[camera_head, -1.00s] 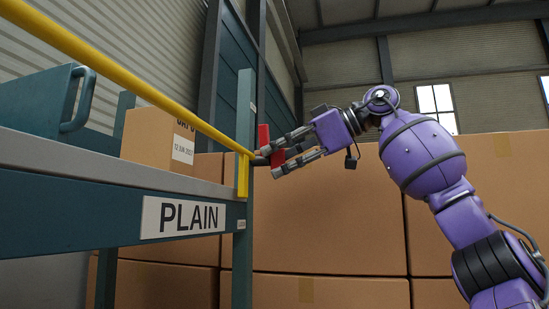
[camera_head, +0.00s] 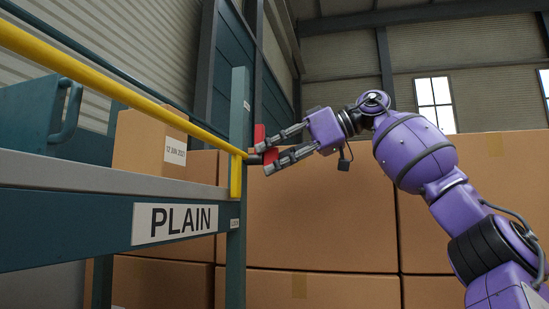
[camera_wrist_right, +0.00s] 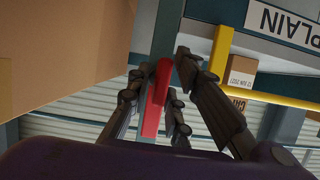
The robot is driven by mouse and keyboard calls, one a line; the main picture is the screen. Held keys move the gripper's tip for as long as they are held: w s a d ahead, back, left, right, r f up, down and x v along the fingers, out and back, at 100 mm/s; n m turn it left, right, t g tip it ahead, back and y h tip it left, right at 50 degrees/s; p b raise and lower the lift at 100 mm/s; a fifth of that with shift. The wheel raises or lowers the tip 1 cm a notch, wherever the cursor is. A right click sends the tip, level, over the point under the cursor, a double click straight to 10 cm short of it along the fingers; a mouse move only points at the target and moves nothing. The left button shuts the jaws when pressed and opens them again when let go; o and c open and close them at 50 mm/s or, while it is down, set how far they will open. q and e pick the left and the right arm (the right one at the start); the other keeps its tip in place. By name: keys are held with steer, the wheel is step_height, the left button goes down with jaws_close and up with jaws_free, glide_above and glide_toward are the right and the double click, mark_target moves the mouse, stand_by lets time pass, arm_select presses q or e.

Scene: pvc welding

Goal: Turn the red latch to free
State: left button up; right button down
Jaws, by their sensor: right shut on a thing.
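The red latch (camera_head: 259,134) sits at the end of the yellow bar (camera_head: 120,88), beside the teal upright post. Its red parts show above and between the fingers of my right gripper (camera_head: 272,151), which reaches in from the right. In the right wrist view the latch (camera_wrist_right: 156,100) is a long red bar between the fingers of my right gripper (camera_wrist_right: 158,92). The gripper is shut on it, and the fingers hide part of it. My left gripper is in neither view now.
The teal post (camera_head: 238,120) and the shelf beam with a PLAIN label (camera_head: 174,223) stand close left of the latch. A cardboard box (camera_head: 150,146) sits on the shelf. Large stacked cartons (camera_head: 325,215) fill the background behind my right arm.

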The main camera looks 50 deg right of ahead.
steer(key=shift+a+f, duration=0.1)
steer(key=shift+f, duration=0.1)
steer(key=c, duration=1.8)
jaws_free()
steer(key=shift+c, duration=0.2)
steer(key=shift+o, duration=0.2)
steer(key=shift+r, duration=0.1)
steer(key=shift+s+r, duration=0.1)
steer(key=v, duration=1.2)
steer(key=shift+a, duration=0.1)
